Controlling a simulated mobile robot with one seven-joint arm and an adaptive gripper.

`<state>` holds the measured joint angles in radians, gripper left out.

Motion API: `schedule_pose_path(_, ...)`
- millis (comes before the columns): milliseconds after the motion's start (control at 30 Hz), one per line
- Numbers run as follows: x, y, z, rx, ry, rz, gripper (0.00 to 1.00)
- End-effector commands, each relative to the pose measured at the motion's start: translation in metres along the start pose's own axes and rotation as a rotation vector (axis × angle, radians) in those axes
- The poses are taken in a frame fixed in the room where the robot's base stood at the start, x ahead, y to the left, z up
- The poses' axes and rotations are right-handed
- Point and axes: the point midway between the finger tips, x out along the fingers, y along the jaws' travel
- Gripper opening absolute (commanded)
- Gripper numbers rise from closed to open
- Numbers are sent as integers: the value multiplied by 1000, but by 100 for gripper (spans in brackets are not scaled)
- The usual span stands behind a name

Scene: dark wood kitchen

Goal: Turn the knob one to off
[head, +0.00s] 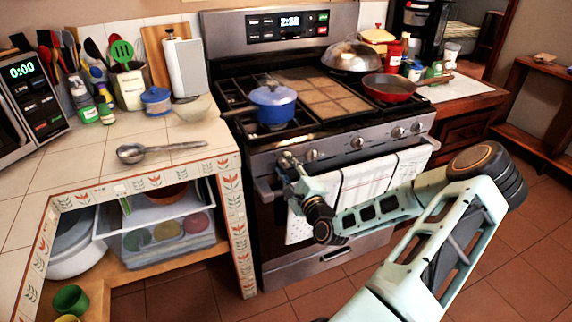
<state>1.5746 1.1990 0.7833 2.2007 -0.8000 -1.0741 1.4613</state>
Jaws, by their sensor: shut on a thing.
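The stove (330,110) stands in the middle of the head view, with a row of round knobs along its front panel. My gripper (288,161) is at the left end of this row, shut on the leftmost knob. The gripper's fingers cover most of that knob, so its pointer angle cannot be read. A second knob (312,154) is just right of the gripper, free of it. More knobs (357,143) sit farther right along the panel.
A blue pot (273,104) sits on the left burner and a red pan (388,88) on the right. A white towel (362,187) hangs from the oven handle behind my arm. A tiled counter (62,160) with a ladle (160,151) adjoins the stove at left.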

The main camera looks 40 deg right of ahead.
Motion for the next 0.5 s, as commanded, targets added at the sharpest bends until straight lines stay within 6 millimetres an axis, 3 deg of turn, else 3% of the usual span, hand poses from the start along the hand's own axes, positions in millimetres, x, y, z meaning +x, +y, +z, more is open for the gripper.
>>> schedule_pose_path(500, 0, -2, 0, 311, 0, -1, 8)
